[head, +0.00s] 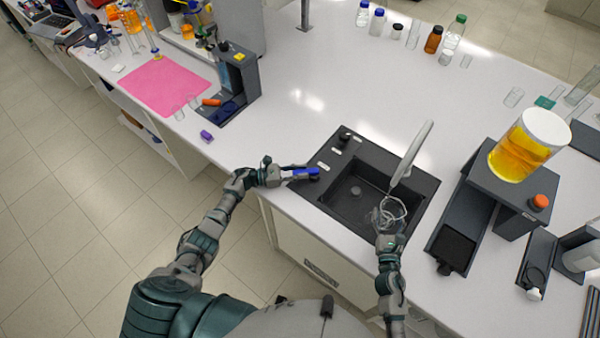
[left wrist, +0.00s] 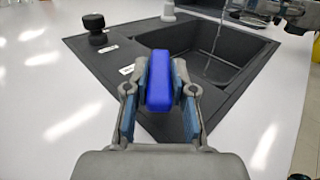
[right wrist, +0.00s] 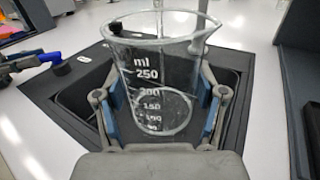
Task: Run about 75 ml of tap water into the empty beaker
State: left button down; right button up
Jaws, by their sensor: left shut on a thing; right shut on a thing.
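The clear glass beaker (right wrist: 150,60), marked in ml, is upright between the fingers of my right gripper (right wrist: 165,115), which is shut on it. In the head view the beaker (head: 391,211) is over the front right of the black sink (head: 352,190), under the pale tap spout (head: 410,155). A thin clear stream (left wrist: 217,35) falls from the spout, and it enters the beaker in the right wrist view. A ring shows low inside; the exact water level is hard to read.
A black knob (head: 343,138) stands on the sink deck behind the blue handle. Right of the sink, a dark stand bears a container of amber liquid (head: 528,145). Bottles (head: 433,40) stand at the back. The white counter left and behind the sink is mostly clear.

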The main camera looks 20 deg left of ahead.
dwell(0.4)
pick_arm(q)
jog(key=c, duration=1)
grip_release()
jog(key=shift+w, duration=0.1)
jog(key=shift+o, duration=0.2)
jog(key=v, duration=1.2)
jog(key=shift+a+f, duration=0.1)
